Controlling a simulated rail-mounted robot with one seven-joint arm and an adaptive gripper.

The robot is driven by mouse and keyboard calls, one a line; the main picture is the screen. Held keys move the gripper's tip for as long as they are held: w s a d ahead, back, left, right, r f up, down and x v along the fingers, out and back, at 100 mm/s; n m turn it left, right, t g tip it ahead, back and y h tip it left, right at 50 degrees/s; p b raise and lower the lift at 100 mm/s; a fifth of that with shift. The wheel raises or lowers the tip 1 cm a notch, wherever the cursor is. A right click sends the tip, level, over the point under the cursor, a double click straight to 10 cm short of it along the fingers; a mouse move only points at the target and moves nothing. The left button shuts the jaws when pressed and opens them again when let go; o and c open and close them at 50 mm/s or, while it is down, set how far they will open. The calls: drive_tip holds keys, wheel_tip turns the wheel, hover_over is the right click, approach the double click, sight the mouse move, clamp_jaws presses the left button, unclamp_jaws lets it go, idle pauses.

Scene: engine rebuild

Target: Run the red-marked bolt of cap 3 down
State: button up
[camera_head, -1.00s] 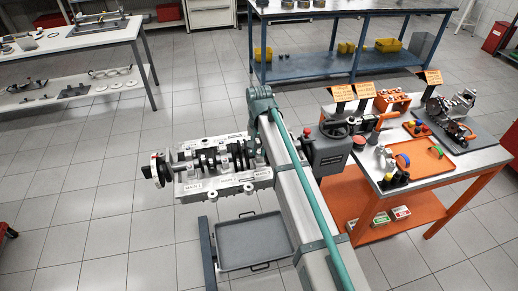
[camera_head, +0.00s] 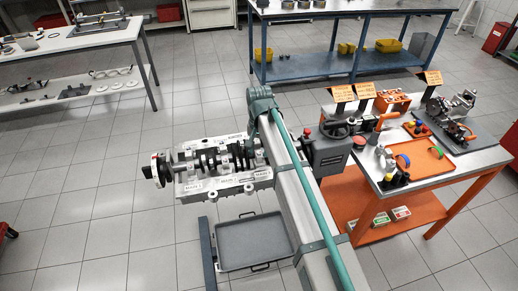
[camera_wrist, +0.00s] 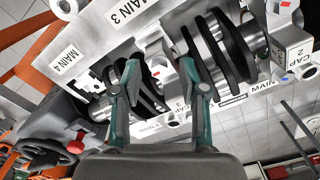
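The engine block (camera_head: 225,188) with its crankshaft lies on a stand in the head view. In the wrist view the block (camera_wrist: 88,35) fills the upper part, with labels MAIN 3, MAIN 4 and CAP 2. My gripper (camera_wrist: 161,75) has its two teal fingers apart, tips over the crankshaft and cap area. A grey cap (camera_wrist: 157,55) with a small red mark shows between the tips; a partly hidden label reading 3 is near the right finger. I cannot make out a bolt between the fingers. In the head view my arm hides the gripper.
A grey tray (camera_head: 250,242) is below the block. An orange-framed bench (camera_head: 465,158) at right holds a grey machine, an orange tray and parts. A blue bench (camera_head: 345,67) stands behind and a white bench (camera_head: 75,42) at far left. Floor left of the block is clear.

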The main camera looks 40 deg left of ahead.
sight(259, 152)
drive_tip(key=shift+r, duration=0.15)
wheel_tip(259, 152, up, 12)
idle(0.5)
idle(0.3)
